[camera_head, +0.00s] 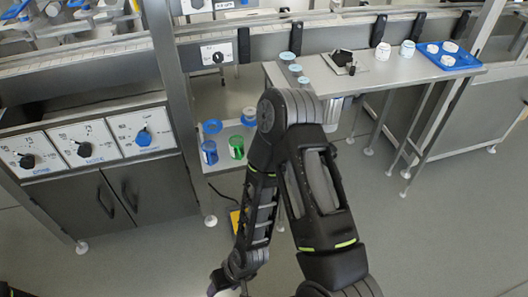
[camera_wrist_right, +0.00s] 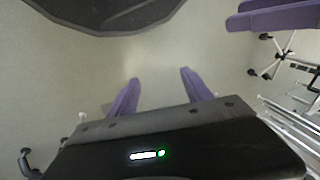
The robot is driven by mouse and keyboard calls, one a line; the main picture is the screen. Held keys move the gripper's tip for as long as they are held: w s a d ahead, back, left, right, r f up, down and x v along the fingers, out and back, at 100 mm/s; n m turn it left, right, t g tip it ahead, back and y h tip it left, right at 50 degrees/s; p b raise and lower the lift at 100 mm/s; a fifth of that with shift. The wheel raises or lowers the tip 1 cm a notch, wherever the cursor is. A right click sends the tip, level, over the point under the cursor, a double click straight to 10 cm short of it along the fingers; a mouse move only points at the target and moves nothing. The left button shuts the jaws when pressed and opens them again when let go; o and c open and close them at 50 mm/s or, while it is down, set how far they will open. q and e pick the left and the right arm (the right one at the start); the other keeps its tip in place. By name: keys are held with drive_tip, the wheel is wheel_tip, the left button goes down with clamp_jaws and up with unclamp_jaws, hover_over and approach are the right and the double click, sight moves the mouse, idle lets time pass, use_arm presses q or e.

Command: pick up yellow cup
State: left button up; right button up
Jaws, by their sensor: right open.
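I cannot make out a yellow cup for sure in either view. In the head view, a yellow patch (camera_head: 235,221) shows low down, partly hidden behind my right arm; I cannot tell what it is. My right gripper (camera_wrist_right: 160,86) is open and empty in the wrist view, with its two purple fingers apart over bare grey floor. In the head view my right arm bends down from its raised elbow, and only a bit of the gripper shows at the bottom edge. Purple finger-like parts (camera_wrist_right: 275,17) at the wrist view's upper right may be my left gripper; its opening is unclear.
A blue cup (camera_head: 209,151) and a green cup (camera_head: 236,147) stand on a low shelf. The steel table (camera_head: 375,78) holds white jars (camera_head: 383,51), a blue tray (camera_head: 463,60) and several blue-topped items. A control cabinet (camera_head: 90,150) stands left. The floor at right is clear.

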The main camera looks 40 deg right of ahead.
drive_tip(key=w+d+f+t+h+b, duration=0.1)
drive_tip(key=w+d+f+t+b, duration=0.1)
drive_tip(key=w+d+f+b, duration=0.5)
drive_tip(key=w+d+f+t+h+b, duration=0.1)
drive_tip(key=w+d+f+t+b, duration=0.3)
drive_tip(key=f+b, duration=0.6)
drive_tip(key=w+d+r+t+h+b, duration=0.1)
drive_tip(key=w+d+r+t, duration=0.1)
drive_tip(key=w+d+r, duration=0.4)
drive_tip(key=w+d+r+t+h, duration=0.25)
drive_tip(key=d+r, duration=0.25)
drive_tip(key=r, duration=0.3)
use_arm(q)
wheel_tip(320, 180, down, 22)
drive_tip(key=a, duration=0.1)
drive_tip(key=shift+w+r+b, duration=0.25)
drive_tip(key=shift+w+b, duration=0.15)
drive_tip(key=shift+w, duration=0.05)
use_arm(e)
drive_tip(key=w+d+r+t+h, duration=0.1)
drive_tip(key=d+r+t, duration=0.1)
drive_tip(key=d+r, duration=0.3)
drive_tip(key=w+d+r+n+t+h, duration=0.1)
drive_tip(key=d+r+t, duration=0.2)
drive_tip(key=r, duration=1)
drive_tip(key=d, duration=0.3)
drive_tip(key=shift+r, duration=0.3)
